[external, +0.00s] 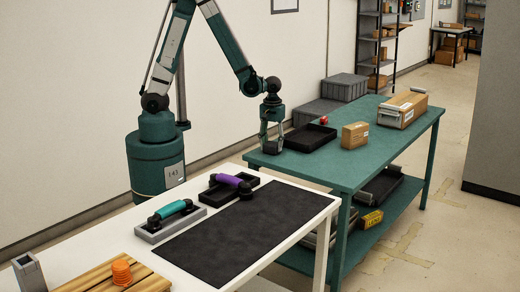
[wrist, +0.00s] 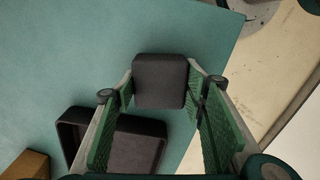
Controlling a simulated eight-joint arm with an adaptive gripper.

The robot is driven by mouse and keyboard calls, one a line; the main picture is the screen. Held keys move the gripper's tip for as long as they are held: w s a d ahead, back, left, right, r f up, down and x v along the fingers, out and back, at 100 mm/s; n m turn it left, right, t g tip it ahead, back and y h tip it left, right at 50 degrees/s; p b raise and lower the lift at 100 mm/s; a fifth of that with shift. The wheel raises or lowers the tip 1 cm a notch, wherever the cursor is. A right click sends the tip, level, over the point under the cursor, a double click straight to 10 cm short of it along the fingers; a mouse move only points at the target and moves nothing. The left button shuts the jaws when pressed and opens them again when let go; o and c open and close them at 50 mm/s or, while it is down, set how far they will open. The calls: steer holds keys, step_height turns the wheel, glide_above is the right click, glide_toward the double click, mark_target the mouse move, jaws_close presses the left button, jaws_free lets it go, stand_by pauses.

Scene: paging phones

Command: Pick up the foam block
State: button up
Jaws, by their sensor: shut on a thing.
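The foam block (wrist: 160,80) is a dark grey block with rounded edges, seen between my finger pads in the wrist view. In the external view it shows as a dark shape (external: 271,148) low between the fingers, partly hidden. My gripper (external: 272,142) points down at the near left end of the green table (external: 345,172). It is shut on the foam block, with a green ribbed finger on each side in the wrist view (wrist: 162,88). I cannot tell whether the block touches the table top.
A black open tray (external: 309,138) sits beside my gripper, also in the wrist view (wrist: 145,124). Behind it is a small red object (external: 323,120). A cardboard box (external: 355,135) and a larger box (external: 402,110) stand further right. A white table (external: 312,205) with phone handsets stands in front.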

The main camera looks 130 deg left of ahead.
mark_target(272, 144)
steer(key=shift+r+p, duration=0.9)
steer(key=shift+r, duration=3.95)
steer(key=shift+a, duration=0.1)
